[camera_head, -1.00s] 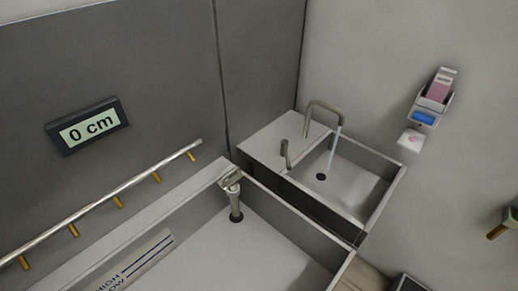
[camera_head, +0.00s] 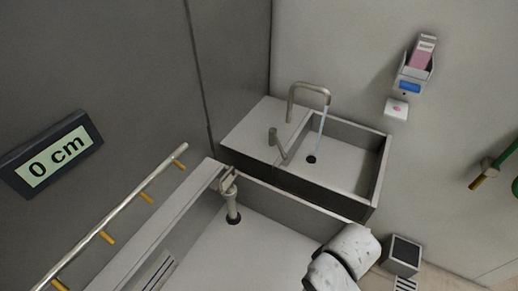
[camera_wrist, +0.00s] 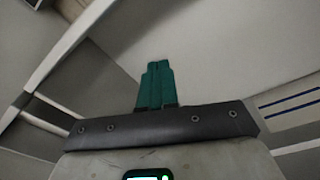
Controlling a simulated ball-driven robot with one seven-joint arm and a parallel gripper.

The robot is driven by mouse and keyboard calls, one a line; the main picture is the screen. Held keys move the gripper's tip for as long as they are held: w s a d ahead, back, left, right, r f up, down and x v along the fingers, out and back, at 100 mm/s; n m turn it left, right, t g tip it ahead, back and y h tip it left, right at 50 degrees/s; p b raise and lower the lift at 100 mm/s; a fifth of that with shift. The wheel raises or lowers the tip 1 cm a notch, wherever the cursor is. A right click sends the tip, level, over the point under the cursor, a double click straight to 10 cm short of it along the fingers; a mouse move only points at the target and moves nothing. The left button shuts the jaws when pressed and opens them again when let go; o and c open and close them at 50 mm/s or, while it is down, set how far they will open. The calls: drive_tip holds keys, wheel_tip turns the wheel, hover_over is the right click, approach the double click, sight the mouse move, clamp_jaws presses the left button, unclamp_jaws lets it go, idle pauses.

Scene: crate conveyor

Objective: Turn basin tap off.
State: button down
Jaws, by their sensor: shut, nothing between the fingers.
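The basin (camera_head: 345,165) is a grey rectangular sink against the right wall in the head view. Its bent spout (camera_head: 311,86) stands at the back, and a thin bluish stream of water (camera_head: 321,135) falls from it towards the dark drain. The head view does not show the fingers. The wrist view shows neither the tap nor the lever.
A larger trough (camera_head: 270,245) with an upright pipe (camera_head: 232,205) lies in front of the basin. A rail with orange pegs (camera_head: 120,210) runs along the left. A dispenser (camera_head: 413,75) hangs on the right wall. A dark box (camera_head: 403,254) sits lower right.

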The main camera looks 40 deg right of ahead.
wheel_tip(320, 180, down, 7)
drive_tip(key=w+b, duration=0.3)
drive_tip(key=b, duration=0.3)
drive_tip(key=w+d+r+m+h, duration=0.1)
drive_tip(key=w+d+r, duration=0.1)
drive_tip(key=w, duration=0.5)
drive_tip(key=w+d+r+h, duration=0.2)
drive_tip(key=w, duration=0.6)
drive_tip(key=w+d+r+m+h+b, duration=0.1)
drive_tip(key=w+r+m, duration=0.1)
drive_tip(key=w+r, duration=0.6)
drive_tip(key=w+d+r+m+h+b, duration=0.1)
drive_tip(key=w+d+r+m+h, duration=0.1)
drive_tip(key=w+r, duration=0.7)
drive_tip(key=shift+w+r+t, duration=0.3)
drive_tip(key=shift+r, duration=0.15)
drive_tip(key=shift+d, duration=0.15)
drive_tip(key=shift+s+d+f+p, duration=0.15)
drive_tip(key=shift+d+f+p, duration=1.15)
drive_tip(key=shift+d+f, duration=3.2)
